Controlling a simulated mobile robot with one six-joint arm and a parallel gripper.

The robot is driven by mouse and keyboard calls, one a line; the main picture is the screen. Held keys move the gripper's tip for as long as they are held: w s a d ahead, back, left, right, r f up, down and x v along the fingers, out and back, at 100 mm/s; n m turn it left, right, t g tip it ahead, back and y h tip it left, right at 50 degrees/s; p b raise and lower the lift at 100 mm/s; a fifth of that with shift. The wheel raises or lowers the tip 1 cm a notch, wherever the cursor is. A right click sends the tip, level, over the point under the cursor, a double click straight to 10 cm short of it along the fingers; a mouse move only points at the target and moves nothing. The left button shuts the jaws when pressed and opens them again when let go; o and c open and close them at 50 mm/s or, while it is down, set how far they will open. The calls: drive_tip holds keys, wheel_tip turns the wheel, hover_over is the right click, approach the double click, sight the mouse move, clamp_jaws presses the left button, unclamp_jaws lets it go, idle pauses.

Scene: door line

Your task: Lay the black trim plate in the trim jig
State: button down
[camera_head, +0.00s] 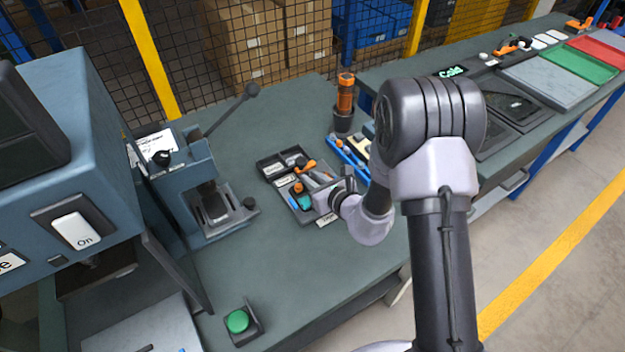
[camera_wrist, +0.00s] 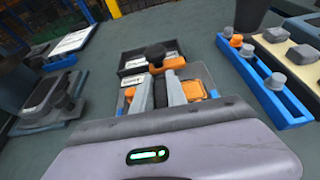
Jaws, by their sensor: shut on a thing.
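My gripper (camera_wrist: 163,82) is low over the bench at two small parts trays. In the wrist view its two grey fingers are close together with a dark piece (camera_wrist: 160,92) between them. A black rounded knob (camera_wrist: 155,52) shows just beyond the fingertips. I cannot tell whether the dark piece is the black trim plate, or whether the knob belongs to it. In the head view my gripper (camera_head: 320,183) is partly hidden by my wrist. The trim jig cannot be picked out with certainty.
A black tray (camera_head: 268,162) and a grey tray holding orange and teal items stand here. A lever press (camera_head: 215,205) is left, a blue rail (camera_head: 345,152) right. A green button (camera_head: 238,321) is at the front. Dark recessed panels (camera_head: 510,105) lie on the right bench.

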drive_tip(key=shift+f, duration=0.15)
drive_tip(key=c, duration=1.3)
unclamp_jaws()
